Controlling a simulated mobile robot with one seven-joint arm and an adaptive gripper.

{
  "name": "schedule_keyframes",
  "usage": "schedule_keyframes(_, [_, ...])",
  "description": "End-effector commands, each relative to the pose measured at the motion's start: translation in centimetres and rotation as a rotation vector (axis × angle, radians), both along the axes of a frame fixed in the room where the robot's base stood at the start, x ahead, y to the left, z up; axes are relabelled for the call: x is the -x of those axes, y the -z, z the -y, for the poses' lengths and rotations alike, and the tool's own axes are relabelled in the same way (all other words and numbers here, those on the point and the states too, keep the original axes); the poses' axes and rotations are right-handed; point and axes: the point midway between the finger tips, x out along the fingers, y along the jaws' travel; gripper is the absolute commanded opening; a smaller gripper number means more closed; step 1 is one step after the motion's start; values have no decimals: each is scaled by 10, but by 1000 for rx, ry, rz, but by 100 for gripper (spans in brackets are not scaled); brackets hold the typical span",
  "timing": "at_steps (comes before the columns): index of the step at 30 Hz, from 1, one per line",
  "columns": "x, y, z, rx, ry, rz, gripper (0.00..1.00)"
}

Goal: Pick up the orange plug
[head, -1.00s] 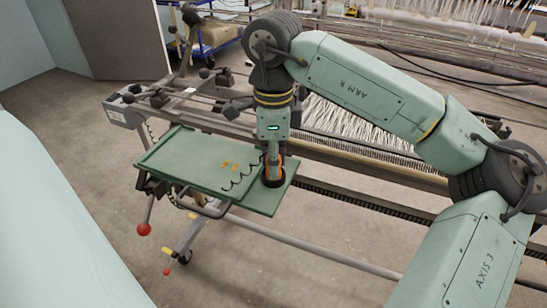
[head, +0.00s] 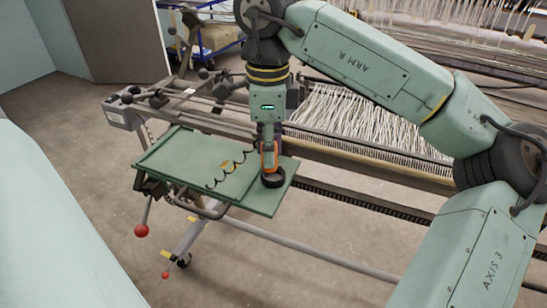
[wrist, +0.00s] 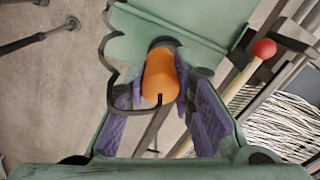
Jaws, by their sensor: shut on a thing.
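The orange plug (head: 267,156) is in my gripper (head: 269,146), above a black ring-shaped holder (head: 273,181) on the green tray (head: 262,206). In the wrist view the plug (wrist: 160,78) sits between the two purple-padded fingers of my gripper (wrist: 161,98), which are shut on it. A dark round shape shows behind the plug's far end there. A coiled black cord (head: 232,168) lies over the tray towards the plug. I cannot tell whether the plug's lower end is fully clear of the holder.
The tray is fixed beside a loom frame with many white warp threads (head: 355,120). A lever with a red knob (head: 142,230) hangs below the tray's left side. Open floor lies in front.

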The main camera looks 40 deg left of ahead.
Motion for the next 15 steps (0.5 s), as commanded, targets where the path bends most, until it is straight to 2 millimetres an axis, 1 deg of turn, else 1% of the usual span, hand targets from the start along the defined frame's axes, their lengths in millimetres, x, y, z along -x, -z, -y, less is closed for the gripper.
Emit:
schedule_keyframes(1, [12, 3, -1, 1, -8, 3, 0])
schedule_keyframes(5, [45, 1, -2, 2, -9, 4, 0])
schedule_keyframes(9, [84, -3, -5, 0, -8, 5, 0])
schedule_keyframes(12, [108, -6, -6, 2, -7, 4, 0])
schedule_keyframes(15, [126, -8, -7, 1, -6, 2, 0])
